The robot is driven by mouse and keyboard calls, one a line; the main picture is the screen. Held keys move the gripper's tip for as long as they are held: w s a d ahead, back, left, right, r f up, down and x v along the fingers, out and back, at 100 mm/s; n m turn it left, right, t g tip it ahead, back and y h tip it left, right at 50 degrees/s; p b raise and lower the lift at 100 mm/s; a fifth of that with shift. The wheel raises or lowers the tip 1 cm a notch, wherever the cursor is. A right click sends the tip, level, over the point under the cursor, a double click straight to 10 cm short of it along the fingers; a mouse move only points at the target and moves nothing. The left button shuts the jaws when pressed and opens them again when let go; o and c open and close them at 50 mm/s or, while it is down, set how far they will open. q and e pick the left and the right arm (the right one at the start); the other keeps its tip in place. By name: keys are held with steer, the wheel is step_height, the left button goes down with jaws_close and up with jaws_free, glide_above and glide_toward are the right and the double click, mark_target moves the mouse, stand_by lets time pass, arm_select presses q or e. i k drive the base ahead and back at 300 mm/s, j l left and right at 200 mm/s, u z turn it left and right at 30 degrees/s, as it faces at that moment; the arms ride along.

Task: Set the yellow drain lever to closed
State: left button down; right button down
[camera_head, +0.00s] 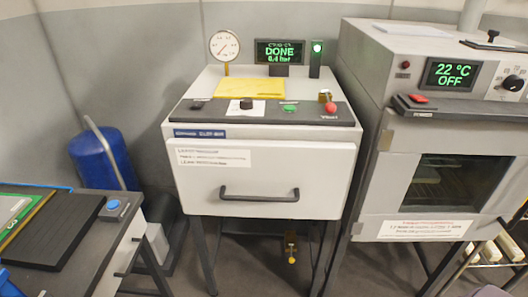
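The yellow drain lever (291,260) shows small and low under the front of the white machine (262,180). Its yellow end hangs below a brass-coloured fitting (290,243) on a thin vertical pipe. It seems to point downward, but it is too small to tell its exact angle or whether it is open or closed. The machine's display (280,51) reads "DONE" with a pressure figure that looks like 0.4 bar.
The machine's dark legs (205,255) flank the lever, and its front handle (260,196) sticks out above it. An oven (425,140) reading "22 °C OFF" stands right. A bench (85,240) stands left, with a blue tank (103,160) behind. Floor shows between the machine's legs.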

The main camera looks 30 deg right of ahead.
mark_target(292, 260)
steer(key=z, duration=1.2)
